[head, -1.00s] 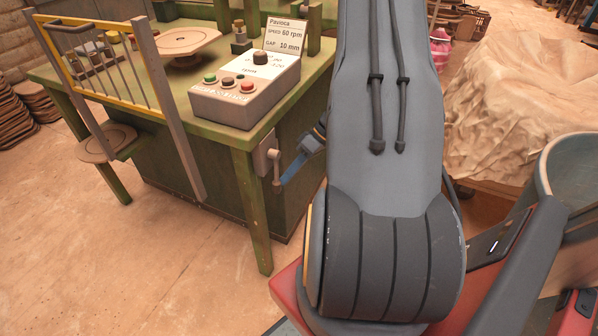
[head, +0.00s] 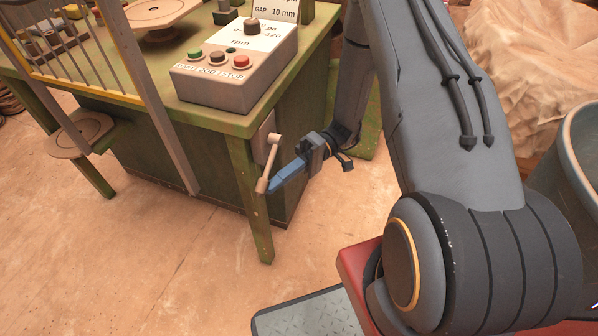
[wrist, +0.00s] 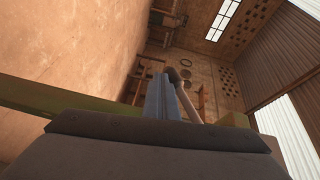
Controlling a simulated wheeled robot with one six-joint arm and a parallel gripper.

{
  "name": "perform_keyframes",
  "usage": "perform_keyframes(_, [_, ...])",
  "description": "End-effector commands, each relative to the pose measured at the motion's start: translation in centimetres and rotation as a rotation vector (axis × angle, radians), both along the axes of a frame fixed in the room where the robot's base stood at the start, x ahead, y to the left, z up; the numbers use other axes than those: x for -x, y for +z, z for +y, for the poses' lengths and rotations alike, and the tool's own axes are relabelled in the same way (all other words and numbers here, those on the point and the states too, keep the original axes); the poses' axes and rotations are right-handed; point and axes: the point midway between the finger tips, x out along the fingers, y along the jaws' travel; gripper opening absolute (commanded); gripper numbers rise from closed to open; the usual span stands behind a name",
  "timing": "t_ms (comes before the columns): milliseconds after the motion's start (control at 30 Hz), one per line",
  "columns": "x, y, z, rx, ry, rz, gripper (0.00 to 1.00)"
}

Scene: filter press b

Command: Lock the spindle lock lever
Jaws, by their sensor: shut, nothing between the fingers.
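The spindle lock lever (head: 268,165) is a pale metal handle on a plate at the right side of the green table, below the control box. Its arm slants down and slightly left from its pivot, ending in a darker knob. My gripper (head: 273,188) has blue fingers, shut and empty, with the tips right beside the lever's lower end. I cannot tell whether they touch. In the wrist view the shut blue fingers (wrist: 160,97) lie along the left of the lever (wrist: 186,99), whose dark knob is near the fingertips.
The green table (head: 245,180) carries a grey control box (head: 235,85) with buttons and a dial. A barred guard gate (head: 125,75) stands at its left. A round stool-like plate (head: 80,135) is beside it. The floor in front is clear.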

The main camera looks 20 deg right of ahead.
Motion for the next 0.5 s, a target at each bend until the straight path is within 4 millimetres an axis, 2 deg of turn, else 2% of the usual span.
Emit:
perform_keyframes(200, [1.3, 1.5, 1.4, -0.010, 0.014, 0.012, 0.00])
perform_keyframes(500, [2.0, 2.7, 2.0, -0.007, 0.011, 0.008, 0.00])
